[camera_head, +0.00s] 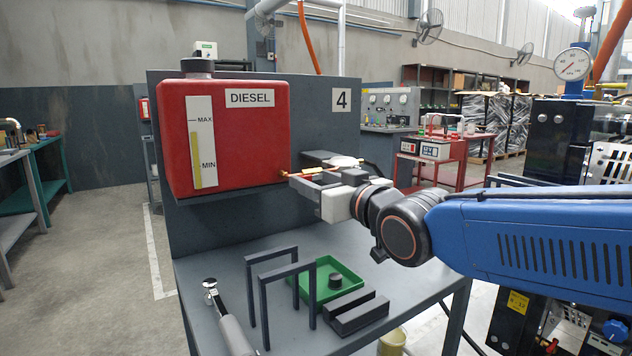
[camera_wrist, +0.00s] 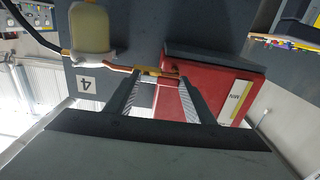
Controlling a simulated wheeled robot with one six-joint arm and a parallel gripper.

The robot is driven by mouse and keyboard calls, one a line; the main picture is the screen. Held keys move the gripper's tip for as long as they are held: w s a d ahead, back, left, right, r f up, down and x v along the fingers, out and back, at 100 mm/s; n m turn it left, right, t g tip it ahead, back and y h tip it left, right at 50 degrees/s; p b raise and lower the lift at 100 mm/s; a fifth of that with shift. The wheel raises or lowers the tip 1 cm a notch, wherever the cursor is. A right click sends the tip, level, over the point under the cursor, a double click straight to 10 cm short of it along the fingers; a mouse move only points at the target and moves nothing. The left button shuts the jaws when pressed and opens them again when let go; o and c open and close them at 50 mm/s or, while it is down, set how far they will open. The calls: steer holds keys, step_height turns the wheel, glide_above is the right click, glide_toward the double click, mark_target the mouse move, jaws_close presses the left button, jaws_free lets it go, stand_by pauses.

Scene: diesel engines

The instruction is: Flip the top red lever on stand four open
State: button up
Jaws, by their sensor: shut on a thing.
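The stand marked 4 (camera_head: 341,100) carries a red diesel tank (camera_head: 240,150) with a level gauge. A brass valve (camera_head: 284,173) comes out of the tank's lower right side. My gripper (camera_head: 300,176) is at this valve, beside the tank. In the wrist view, my gripper (camera_wrist: 158,78) has its two fingers on either side of the small red lever (camera_wrist: 168,75), by the brass fitting (camera_wrist: 148,70). It is shut on the lever. The lever is small and partly hidden by the fingers, so its exact angle is hard to tell.
A cream filter bowl (camera_wrist: 90,28) hangs near the valve. Below are a green tray (camera_head: 345,274), dark frames (camera_head: 270,262), dark blocks (camera_head: 357,310) and a torque wrench (camera_head: 236,336) on the bench. An engine with a gauge (camera_head: 572,64) stands at the right.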

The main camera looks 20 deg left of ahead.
steer(key=o, duration=1.1)
steer(key=shift+c, duration=0.2)
steer(key=v, duration=1.7)
steer(key=shift+s, duration=0.2)
steer(key=shift+d, duration=0.15)
steer(key=w+d+f+m+h, duration=0.25)
steer(key=d+f+h, duration=0.25)
steer(key=d+f, duration=0.4)
steer(key=w+d+f+m+h, duration=0.25)
steer(key=d+f+h, duration=0.35)
steer(key=d, duration=0.5)
steer(key=s+d+f+m+g+h, duration=0.2)
steer(key=s+d+f+m+g, duration=0.3)
steer(key=s+d+f, duration=0.9)
step_height(320, 180, down, 2)
steer(key=shift+s+d+f+g+h, duration=0.1)
steer(key=shift+s+d+g+h, duration=0.2)
steer(key=shift+g, duration=0.6)
